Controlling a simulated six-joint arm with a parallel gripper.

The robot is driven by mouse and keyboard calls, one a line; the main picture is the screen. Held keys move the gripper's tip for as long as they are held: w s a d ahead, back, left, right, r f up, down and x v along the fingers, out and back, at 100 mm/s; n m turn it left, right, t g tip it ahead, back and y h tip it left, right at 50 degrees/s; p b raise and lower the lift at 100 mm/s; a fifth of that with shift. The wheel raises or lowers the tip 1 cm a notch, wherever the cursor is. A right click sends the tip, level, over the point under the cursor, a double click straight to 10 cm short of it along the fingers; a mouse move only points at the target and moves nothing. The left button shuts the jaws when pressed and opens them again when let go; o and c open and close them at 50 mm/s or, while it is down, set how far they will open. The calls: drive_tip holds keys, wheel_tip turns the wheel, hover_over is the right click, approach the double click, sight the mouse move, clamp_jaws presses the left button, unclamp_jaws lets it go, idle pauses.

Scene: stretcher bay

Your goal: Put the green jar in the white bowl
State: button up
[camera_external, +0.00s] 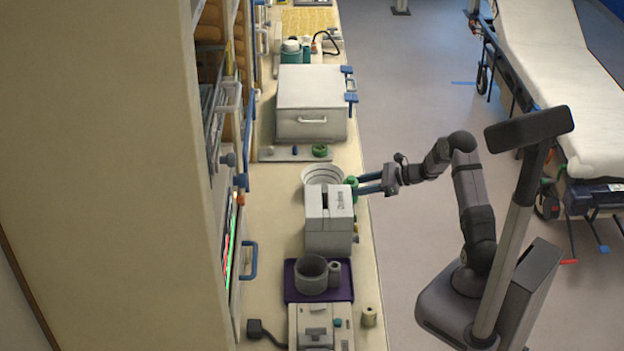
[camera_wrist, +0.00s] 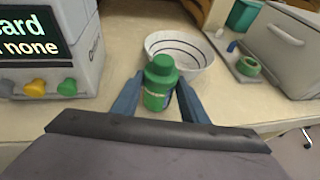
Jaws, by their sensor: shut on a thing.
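The green jar (camera_wrist: 160,86) stands upright between the blue fingers of my gripper (camera_wrist: 160,98) in the wrist view, and the fingers are shut on it. In the external view the jar (camera_external: 351,183) shows small at the counter's front edge, at the tips of my gripper (camera_external: 366,184). The white bowl (camera_wrist: 197,68) with dark rings inside sits on the counter just beyond the jar, which overlaps its near left part in the wrist view. The bowl (camera_external: 316,172) also shows in the external view, partly hidden by a grey-white device. I cannot tell whether the jar touches the counter.
A grey-white device (camera_external: 329,230) with coloured knobs stands close beside the bowl. A white case (camera_external: 311,95) and a flat tray with a green roll (camera_external: 320,150) lie on the other side. Farther along stands a purple tray (camera_external: 291,293) with a grey mug (camera_external: 311,275).

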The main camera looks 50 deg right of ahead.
drive_tip(key=shift+f, duration=0.15)
drive_tip(key=shift+f+b, duration=0.2)
drive_tip(key=shift+b, duration=0.15)
drive_tip(key=o, duration=1.1)
drive_tip(key=shift+r, duration=0.15)
drive_tip(key=shift+r+p, duration=0.15)
drive_tip(key=shift+p, duration=0.3)
drive_tip(key=b+v, duration=0.3)
drive_tip(key=v, duration=0.9)
drive_tip(key=shift+b, duration=0.4)
